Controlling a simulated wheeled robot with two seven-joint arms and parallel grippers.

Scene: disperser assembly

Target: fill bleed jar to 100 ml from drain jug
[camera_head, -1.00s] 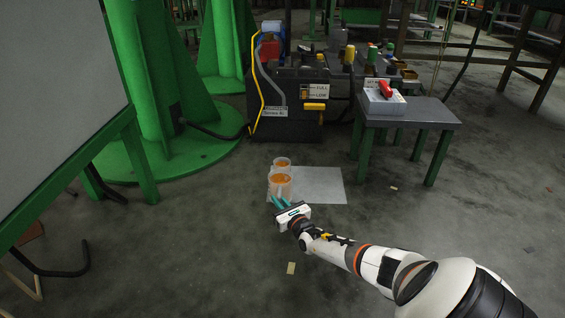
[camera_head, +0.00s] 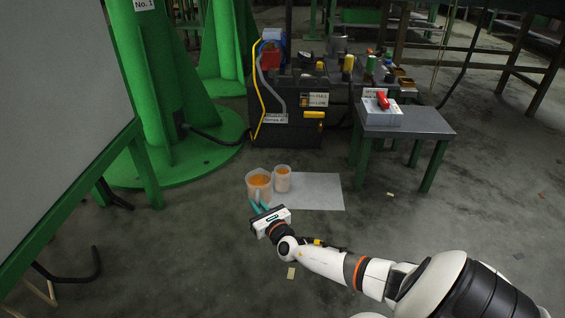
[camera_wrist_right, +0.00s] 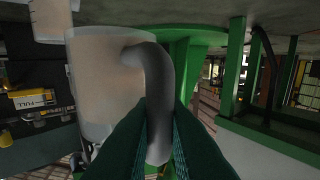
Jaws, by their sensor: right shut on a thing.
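The drain jug (camera_head: 258,188), a clear, wide vessel with orange liquid, is at the mat's left edge in the head view. My right gripper (camera_head: 260,208) is shut on its grey handle (camera_wrist_right: 158,80). In the wrist view the jug body (camera_wrist_right: 95,85) fills the left, close to my green fingers (camera_wrist_right: 160,130). The bleed jar (camera_head: 283,180), smaller and clear with orange in it, stands just right of the jug on the mat. Part of a clear vessel, likely the jar, shows in the wrist view (camera_wrist_right: 50,20). I cannot tell whether the jug touches the floor. My left gripper is out of view.
A pale mat (camera_head: 318,192) lies on the floor. Behind it stands a dark tank unit (camera_head: 290,120) with hoses and FULL/LOW labels. A small grey table (camera_head: 425,123) holds a box with a red item. Green columns and a white panel stand left.

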